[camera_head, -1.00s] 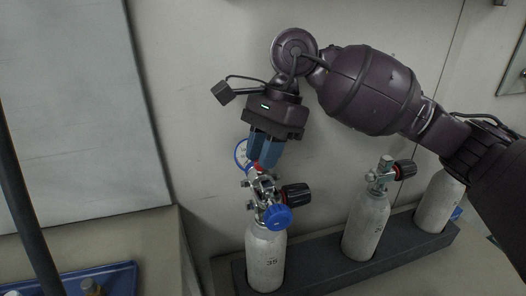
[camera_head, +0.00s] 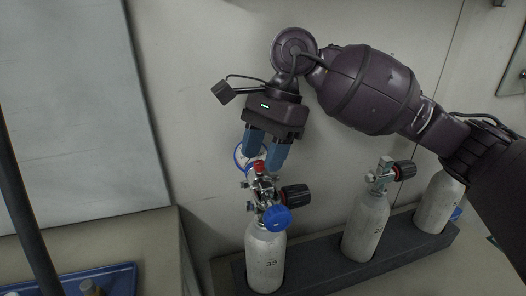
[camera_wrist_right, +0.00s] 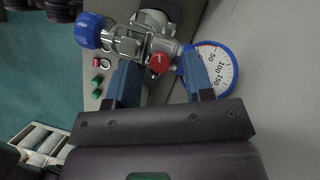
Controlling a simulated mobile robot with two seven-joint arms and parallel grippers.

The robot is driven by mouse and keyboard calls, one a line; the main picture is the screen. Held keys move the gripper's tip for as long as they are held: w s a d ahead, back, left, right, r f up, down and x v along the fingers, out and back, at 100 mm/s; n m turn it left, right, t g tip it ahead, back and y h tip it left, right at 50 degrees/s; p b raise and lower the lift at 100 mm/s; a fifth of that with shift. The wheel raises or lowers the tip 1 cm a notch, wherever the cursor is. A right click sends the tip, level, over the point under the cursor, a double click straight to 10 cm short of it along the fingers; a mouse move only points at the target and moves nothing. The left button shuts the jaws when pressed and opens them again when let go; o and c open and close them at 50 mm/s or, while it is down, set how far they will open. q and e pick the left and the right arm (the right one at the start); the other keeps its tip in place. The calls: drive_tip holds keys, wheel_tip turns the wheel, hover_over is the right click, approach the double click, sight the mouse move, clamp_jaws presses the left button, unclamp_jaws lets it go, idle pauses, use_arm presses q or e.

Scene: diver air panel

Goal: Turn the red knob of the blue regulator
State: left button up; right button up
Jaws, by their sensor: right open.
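The blue regulator, with its round blue cap (camera_head: 277,217), is mounted on top of the left grey cylinder. Its red knob (camera_head: 259,166) sits at the top of the metal fittings and shows a small white mark in the right wrist view (camera_wrist_right: 159,63). My right gripper (camera_head: 262,161) points down over the knob from above. Its blue fingers are open, one on each side of the knob, with gaps visible in the right wrist view. A blue-rimmed gauge (camera_wrist_right: 217,68) lies behind the right finger there and is partly hidden. My left gripper is not in view.
The cylinder (camera_head: 264,262) stands in a dark rack (camera_head: 318,275) with two other cylinders to its right. A black handwheel (camera_head: 295,196) sticks out beside the regulator. The wall is close behind. A blue tray (camera_head: 120,280) lies at lower left.

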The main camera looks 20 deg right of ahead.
drive_tip(key=p+v, duration=0.1)
drive_tip(key=v, duration=0.9)
drive_tip(key=shift+r, duration=0.25)
drive_tip(key=shift+d, duration=0.1)
